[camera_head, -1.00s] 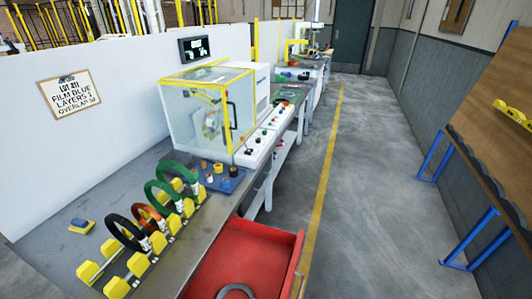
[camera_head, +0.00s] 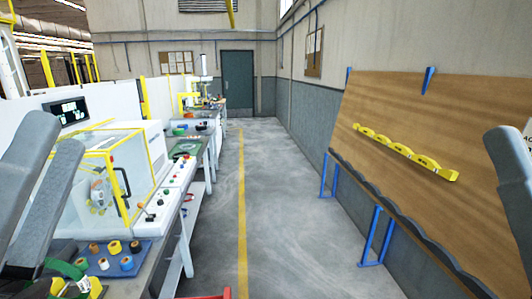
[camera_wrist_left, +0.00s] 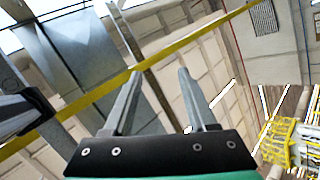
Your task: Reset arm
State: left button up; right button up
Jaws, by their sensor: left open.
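My left gripper (camera_head: 54,143) stands raised at the left edge of the head view, its grey fingers pointing up. The left wrist view shows its two fingers (camera_wrist_left: 160,78) apart with nothing between them. It overlaps the bench and machine in the head view and holds nothing. Part of my right arm's grey end (camera_head: 514,170) shows at the right edge of the head view, in front of the wooden board. Most of it is cut off, so its jaw opening is not visible.
A yellow-framed wrapping machine (camera_head: 85,185) stands on the left bench, with a blue tray (camera_head: 133,250) of small rolls before it. Green coils (camera_head: 68,272) are partly hidden at lower left. A tilted wooden board (camera_head: 400,190) stands right. The grey aisle between is clear.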

pick_arm(q)
notch_tip(320, 180, up, 35)
jog(key=s+a+m+y+p, duration=0.1)
jog(key=m+p, duration=0.8)
jog(key=p, duration=2.5)
jog(key=shift+a+y, duration=0.55)
jog(key=shift+y, duration=0.55)
